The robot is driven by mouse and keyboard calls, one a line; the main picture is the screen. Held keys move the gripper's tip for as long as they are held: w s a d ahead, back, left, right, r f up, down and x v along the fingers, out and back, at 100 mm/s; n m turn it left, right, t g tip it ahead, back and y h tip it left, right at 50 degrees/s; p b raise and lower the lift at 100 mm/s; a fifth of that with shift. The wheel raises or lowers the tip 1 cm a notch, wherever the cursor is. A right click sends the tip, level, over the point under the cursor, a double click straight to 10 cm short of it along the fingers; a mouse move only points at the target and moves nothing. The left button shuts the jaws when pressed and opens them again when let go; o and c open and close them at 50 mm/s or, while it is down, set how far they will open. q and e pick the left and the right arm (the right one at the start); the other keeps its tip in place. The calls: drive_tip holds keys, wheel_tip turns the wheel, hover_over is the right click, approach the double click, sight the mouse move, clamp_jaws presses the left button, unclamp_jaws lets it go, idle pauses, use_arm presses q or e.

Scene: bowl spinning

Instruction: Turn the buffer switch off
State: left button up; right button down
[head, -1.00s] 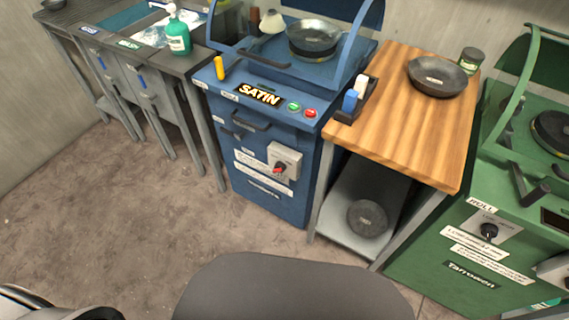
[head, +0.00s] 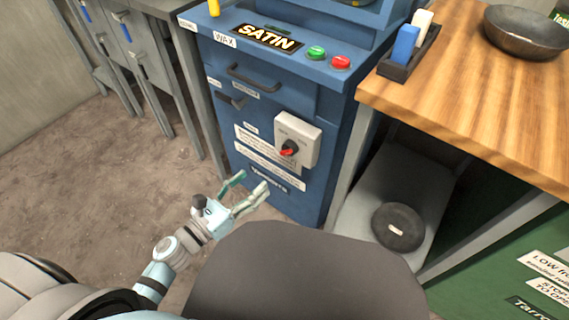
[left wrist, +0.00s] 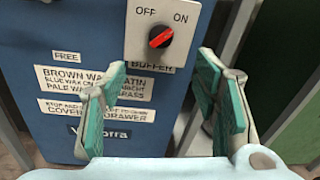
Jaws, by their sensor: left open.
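The buffer switch is a light grey box with a red rotary knob (head: 289,148) on the front of the blue machine (head: 270,95). In the left wrist view the box (left wrist: 180,55) carries the words OFF at left and ON at right, with BUFFER on a label below. Its red knob (left wrist: 160,37) is tilted, its upper end leaning right toward ON. My left gripper (head: 250,190) is open and empty, below and left of the switch in the head view. In the left wrist view its fingers (left wrist: 160,105) stand apart below the switch, touching nothing. My right gripper is not in view.
Green (head: 316,52) and red (head: 340,62) buttons sit on the machine's top front edge. A drawer handle (head: 253,80) juts out above the switch.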

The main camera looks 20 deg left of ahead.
sight(284, 153)
use_arm(q)
drive_tip(key=x, duration=1.3)
drive_tip(key=shift+d+r, duration=0.1)
drive_tip(key=shift+r, duration=0.1)
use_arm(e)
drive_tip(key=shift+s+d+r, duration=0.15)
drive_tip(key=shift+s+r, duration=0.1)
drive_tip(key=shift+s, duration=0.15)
use_arm(q)
drive_tip(key=shift+c, duration=0.6)
drive_tip(key=c, duration=1)
